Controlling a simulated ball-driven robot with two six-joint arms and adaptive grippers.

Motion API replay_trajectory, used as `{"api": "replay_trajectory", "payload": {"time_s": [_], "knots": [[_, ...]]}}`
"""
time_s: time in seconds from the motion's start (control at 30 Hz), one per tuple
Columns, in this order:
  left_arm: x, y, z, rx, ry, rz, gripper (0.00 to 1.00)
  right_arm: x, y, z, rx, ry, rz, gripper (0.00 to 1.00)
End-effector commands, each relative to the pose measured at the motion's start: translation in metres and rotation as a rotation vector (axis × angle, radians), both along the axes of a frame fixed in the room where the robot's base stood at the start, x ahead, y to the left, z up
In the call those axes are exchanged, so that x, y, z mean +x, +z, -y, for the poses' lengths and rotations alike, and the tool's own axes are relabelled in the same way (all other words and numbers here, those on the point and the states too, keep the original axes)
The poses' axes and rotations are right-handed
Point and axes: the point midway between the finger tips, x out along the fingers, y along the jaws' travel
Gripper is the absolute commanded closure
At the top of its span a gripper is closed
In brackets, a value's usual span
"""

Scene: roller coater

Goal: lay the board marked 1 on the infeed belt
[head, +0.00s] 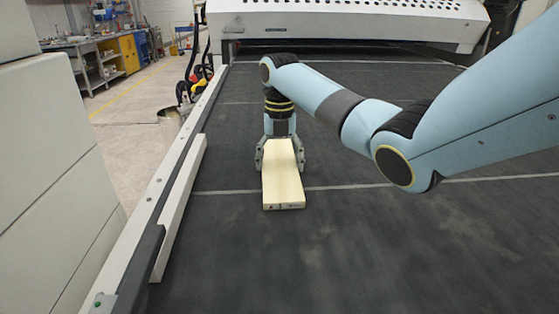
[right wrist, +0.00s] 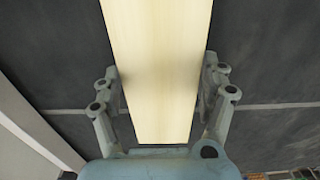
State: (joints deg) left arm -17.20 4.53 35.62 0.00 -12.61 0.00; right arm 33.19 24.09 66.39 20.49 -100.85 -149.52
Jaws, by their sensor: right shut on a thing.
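A pale wooden board (head: 283,185) lies along the direction of the dark infeed belt (head: 400,240), low over it or on it; I cannot tell if it touches. Its near end carries small dark marks, too small to read. My right gripper (head: 280,158) points down at the board's far part, with a finger on each side of it. In the right wrist view the board (right wrist: 160,60) runs between the two fingers of the right gripper (right wrist: 163,95), which are shut on its edges. My left gripper is not in view.
A white side rail (head: 181,205) runs along the belt's left edge. The coater's white housing (head: 345,22) spans the far end above a dark opening. The belt right of the board and in front of it is clear.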

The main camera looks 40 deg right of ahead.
Motion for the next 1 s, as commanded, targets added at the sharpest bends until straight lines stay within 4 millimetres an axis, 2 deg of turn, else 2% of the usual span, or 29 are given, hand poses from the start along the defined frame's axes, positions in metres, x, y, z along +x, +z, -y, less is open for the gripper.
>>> {"api": "replay_trajectory", "payload": {"time_s": [0.2, 0.23, 0.4, 0.77, 0.87, 1.0], "knots": [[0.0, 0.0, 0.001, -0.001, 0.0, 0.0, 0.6, 0.0, -0.001, 0.0, 0.0, 0.0, 0.0, 0.62], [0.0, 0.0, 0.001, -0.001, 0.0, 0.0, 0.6, 0.0, -0.002, 0.0, 0.0, 0.0, 0.0, 0.23], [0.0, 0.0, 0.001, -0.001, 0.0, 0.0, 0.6, 0.0, -0.002, 0.0, 0.0, 0.0, 0.0, 0.01], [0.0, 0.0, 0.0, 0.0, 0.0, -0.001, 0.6, 0.0, 0.003, 0.0, -0.001, -0.001, 0.001, 0.01], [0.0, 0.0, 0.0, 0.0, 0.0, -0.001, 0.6, 0.001, 0.017, 0.001, -0.002, -0.001, 0.004, 0.01], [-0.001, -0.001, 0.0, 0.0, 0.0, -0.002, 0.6, 0.001, 0.048, 0.001, -0.003, 0.0, 0.007, 0.01]]}}
